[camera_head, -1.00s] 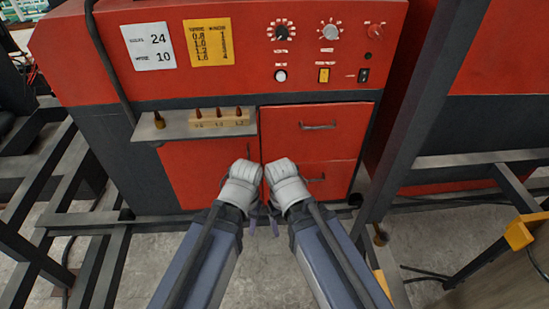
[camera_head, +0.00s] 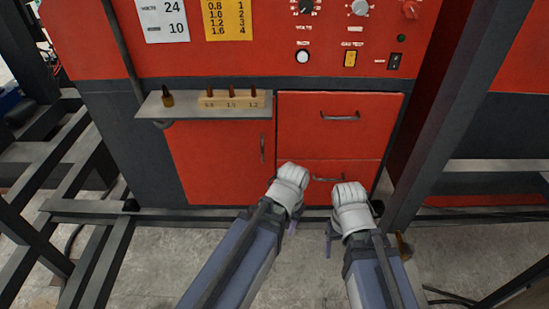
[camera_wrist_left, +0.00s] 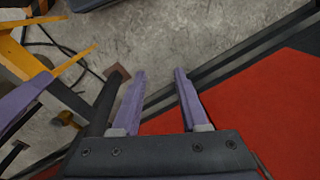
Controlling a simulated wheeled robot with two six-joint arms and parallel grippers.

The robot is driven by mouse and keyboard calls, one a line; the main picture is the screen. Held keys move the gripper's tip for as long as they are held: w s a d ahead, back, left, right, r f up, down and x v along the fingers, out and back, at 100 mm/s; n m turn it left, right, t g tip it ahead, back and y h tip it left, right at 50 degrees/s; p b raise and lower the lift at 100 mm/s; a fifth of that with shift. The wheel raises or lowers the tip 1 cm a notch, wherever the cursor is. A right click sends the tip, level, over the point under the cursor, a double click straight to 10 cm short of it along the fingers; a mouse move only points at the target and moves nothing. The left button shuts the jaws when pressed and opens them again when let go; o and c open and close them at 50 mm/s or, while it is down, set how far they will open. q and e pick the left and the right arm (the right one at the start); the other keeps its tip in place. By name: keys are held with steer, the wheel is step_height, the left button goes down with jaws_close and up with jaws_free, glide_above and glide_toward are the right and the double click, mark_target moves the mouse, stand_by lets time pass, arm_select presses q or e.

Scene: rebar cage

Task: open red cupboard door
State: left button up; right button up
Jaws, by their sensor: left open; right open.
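The red cupboard door (camera_head: 212,165) is at the lower left of the machine front and looks shut. Its dark vertical handle (camera_head: 262,148) is near the door's right edge. My left gripper (camera_head: 291,229) is below and right of that handle, apart from it, its fingers mostly hidden by the wrist. In the left wrist view, my left gripper (camera_wrist_left: 160,72) is open with nothing between its purple fingers, and a red panel (camera_wrist_left: 275,110) lies beside them. My right gripper (camera_head: 328,240) is farther right, below the drawers, empty as far as I can see.
Two red drawers with horizontal handles, an upper (camera_head: 310,140) and a lower one (camera_head: 365,172), are right of the door. A grey shelf (camera_head: 190,115) with a wooden nozzle block (camera_head: 232,101) juts out above the door. Dark frame bars stand left and right.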

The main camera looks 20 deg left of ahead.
arm_select(q)
steer(key=w+a+f+m+t+y+b, duration=0.1)
steer(key=w+a+f+m+y+b, duration=0.1)
steer(key=w+a+f+b, duration=0.35)
steer(key=w+a+f+m+t+y+b, duration=0.1)
steer(key=w+a+f+m+y+b, duration=0.2)
steer(key=f+b, duration=0.45)
steer(key=w+r+m+t+y, duration=0.4)
steer(key=w+r+m, duration=0.1)
steer(key=r+m, duration=0.4)
steer(key=w+d+r+m+t+y, duration=0.1)
steer(key=w+r+m+t+y, duration=0.2)
steer(key=r+m, duration=0.6)
step_height(320, 180, up, 2)
steer(key=w+t, duration=0.2)
steer(key=shift+d+m+t+y, duration=0.25)
steer(key=shift+m+t+y, duration=0.05)
steer(key=shift+m+y, duration=0.1)
arm_select(e)
step_height(320, 180, down, 15)
steer(key=d, duration=0.1)
